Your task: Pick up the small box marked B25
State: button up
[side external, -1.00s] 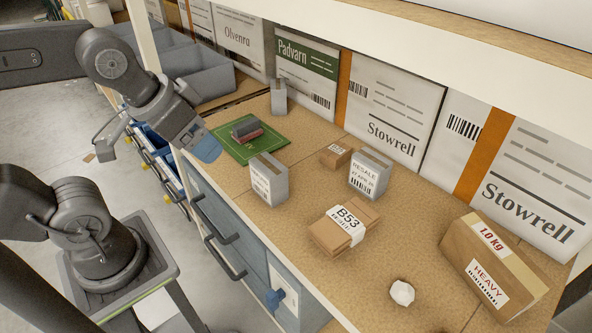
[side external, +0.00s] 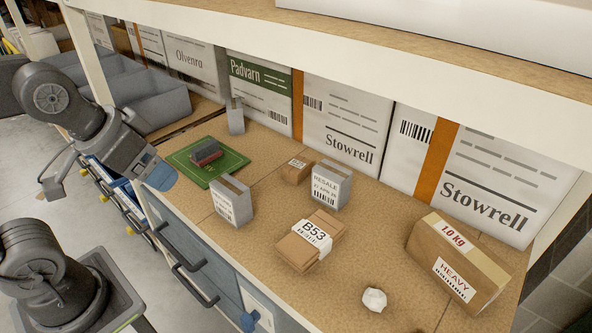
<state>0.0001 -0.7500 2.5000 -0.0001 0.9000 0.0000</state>
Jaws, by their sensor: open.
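In the side external view a small brown box (side external: 297,171) with a white label stands on the tan worktop, left of a grey box. Its label is too small to read, so I cannot tell whether it says B25. A flat brown parcel with a white band (side external: 314,238) reads B53 and lies nearer the camera. My gripper (side external: 160,176) is open and empty at the worktop's left edge, beside the green mat. It is well to the left of the small brown box.
A grey box marked RESALE (side external: 330,186) stands right beside the small brown box. Another grey box (side external: 231,202) stands nearer the edge. A green mat (side external: 228,165) bears dark and red items. A HEAVY carton (side external: 458,263) and white crumpled piece (side external: 374,300) lie right. A shelf overhangs the back.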

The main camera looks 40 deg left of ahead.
jog(key=o, duration=0.4)
jog(key=shift+c, duration=0.2)
jog(key=shift+w, duration=0.1)
jog(key=w+d+f+n+g, duration=0.1)
jog(key=w+d+f+g, duration=0.2)
jog(key=w+f+g, duration=0.45)
jog(key=t, duration=0.2)
send_over(292, 168)
notch_tip(292, 168, down, 11)
notch_tip(292, 168, down, 13)
jog(key=shift+d+r, duration=0.1)
